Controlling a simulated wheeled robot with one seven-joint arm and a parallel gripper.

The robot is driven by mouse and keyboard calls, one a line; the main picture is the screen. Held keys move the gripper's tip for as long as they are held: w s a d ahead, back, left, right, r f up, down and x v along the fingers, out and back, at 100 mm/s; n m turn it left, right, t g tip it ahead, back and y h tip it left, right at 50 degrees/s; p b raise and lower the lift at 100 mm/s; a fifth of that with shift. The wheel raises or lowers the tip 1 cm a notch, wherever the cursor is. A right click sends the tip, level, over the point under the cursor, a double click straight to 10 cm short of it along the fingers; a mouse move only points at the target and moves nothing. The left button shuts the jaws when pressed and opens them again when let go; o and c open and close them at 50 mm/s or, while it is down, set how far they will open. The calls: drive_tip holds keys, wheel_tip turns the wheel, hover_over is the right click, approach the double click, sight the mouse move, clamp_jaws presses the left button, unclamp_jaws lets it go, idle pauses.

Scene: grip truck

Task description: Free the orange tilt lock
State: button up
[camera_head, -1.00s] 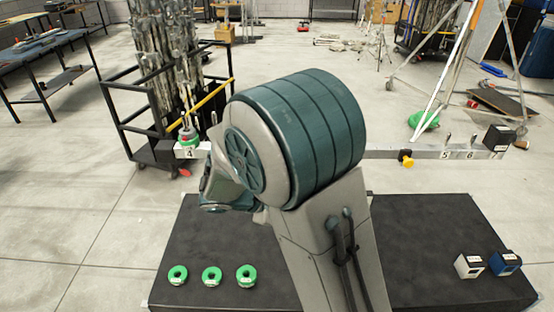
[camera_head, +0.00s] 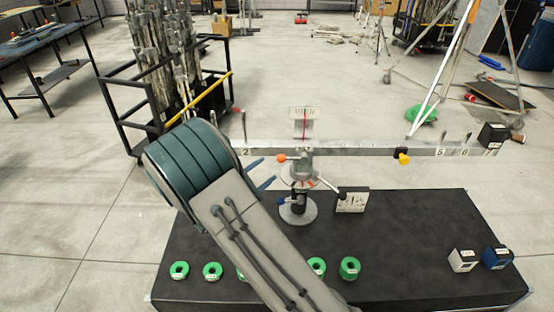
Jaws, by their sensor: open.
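A small stand with a grey head (camera_head: 300,170) rises from a round base (camera_head: 298,212) on the black table. An orange knob (camera_head: 282,158) sticks out from the left of the head; it looks like the tilt lock. My gripper (camera_head: 263,173) shows as two blue fingers poking out from behind my arm. The fingers are apart, with nothing seen between them. They are left of the stand and point towards it, just below the orange knob in the picture. The rest of the gripper is hidden by my arm.
A long metal bar (camera_head: 360,147) with numbered labels runs behind the head. A blue knob (camera_head: 281,201) sits lower on the stand. A printed block (camera_head: 351,201) stands to its right. Green rings (camera_head: 349,268) line the front; white (camera_head: 462,261) and blue (camera_head: 497,258) boxes sit right.

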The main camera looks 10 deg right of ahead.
drive_tip(key=p+x, duration=0.1)
drive_tip(key=x, duration=0.5)
clamp_jaws()
